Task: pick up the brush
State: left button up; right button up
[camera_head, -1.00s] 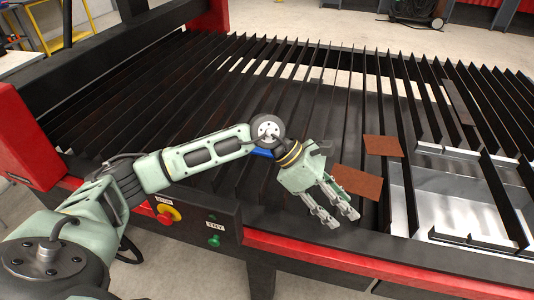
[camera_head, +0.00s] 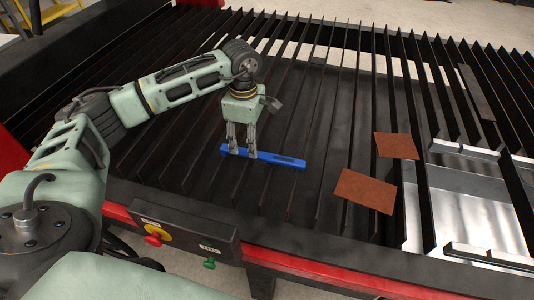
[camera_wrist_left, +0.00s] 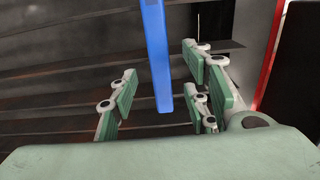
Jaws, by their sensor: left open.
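The brush shows as a long, flat blue bar (camera_head: 280,159) lying across the dark slats of the table, with a dark slot near its right end. My left gripper (camera_head: 243,153) points down over the bar's left part, its fingertips beside it. In the left wrist view the blue bar (camera_wrist_left: 157,50) runs down from the top edge, its end between the spread fingers of the open left gripper (camera_wrist_left: 160,103). There is space on both sides of the bar; contact with it cannot be told. Bristles are not visible. My right gripper is not in view.
The slatted table (camera_head: 309,228) has thin upright slats with gaps between them. Two rusty brown plates (camera_head: 366,190) lie right of the bar. Shiny metal trays (camera_head: 470,195) sit at the right. A control panel with red and green buttons (camera_head: 185,232) is on the front edge.

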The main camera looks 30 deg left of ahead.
aim_at(247, 149)
pick_arm(q)
notch_tip(247, 149, down, 4)
jog(key=shift+s+r+p, duration=0.1)
jog(key=shift+r+p, duration=0.05)
jog(key=shift+p, duration=0.7)
jog(key=shift+f, duration=0.85)
jog(key=shift+c, duration=0.2)
jog(key=c, duration=0.8)
grip_shut()
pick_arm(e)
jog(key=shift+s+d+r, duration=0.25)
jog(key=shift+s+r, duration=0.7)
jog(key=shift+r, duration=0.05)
